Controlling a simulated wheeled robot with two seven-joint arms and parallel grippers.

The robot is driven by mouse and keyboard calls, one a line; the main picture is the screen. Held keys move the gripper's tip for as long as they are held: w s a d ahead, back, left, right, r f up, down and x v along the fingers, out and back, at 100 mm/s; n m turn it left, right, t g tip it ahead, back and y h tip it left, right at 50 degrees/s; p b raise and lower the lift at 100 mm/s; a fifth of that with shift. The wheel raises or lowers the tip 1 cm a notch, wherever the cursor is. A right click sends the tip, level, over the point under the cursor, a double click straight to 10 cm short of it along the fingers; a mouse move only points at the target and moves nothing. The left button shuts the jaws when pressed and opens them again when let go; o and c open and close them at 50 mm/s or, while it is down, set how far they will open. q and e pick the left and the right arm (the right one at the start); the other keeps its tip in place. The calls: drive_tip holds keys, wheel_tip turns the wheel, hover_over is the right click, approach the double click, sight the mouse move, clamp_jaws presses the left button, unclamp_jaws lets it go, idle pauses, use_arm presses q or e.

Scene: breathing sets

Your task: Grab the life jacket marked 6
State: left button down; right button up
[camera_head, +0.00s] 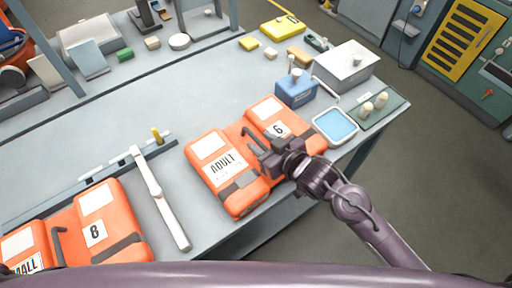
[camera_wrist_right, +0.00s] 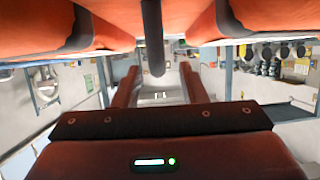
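The orange life jacket marked 6 (camera_head: 230,185) lies on the grey table, with ADULT on its left half and the 6 on its right half. A dark curved handle (camera_head: 252,134) rises from its middle. My right gripper (camera_head: 264,150) is over the jacket's near middle, close to the handle. In the right wrist view its two fingers (camera_wrist_right: 157,92) are apart, and the handle (camera_wrist_right: 153,40) shows in the gap between them; contact cannot be told. Orange jacket parts (camera_wrist_right: 50,30) fill the top of that view. My left gripper is not in view.
Another orange life jacket, marked 8 (camera_head: 117,212), lies at the lower left. A white divider bar (camera_head: 158,195) lies between the jackets. A blue box (camera_head: 295,91), a blue-topped tray (camera_head: 336,126) and a white box (camera_head: 347,66) stand to the right. The table's middle is clear.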

sight(258, 140)
drive_tip(key=shift+x, duration=1.65)
drive_tip(key=shift+d, duration=0.1)
clamp_jaws()
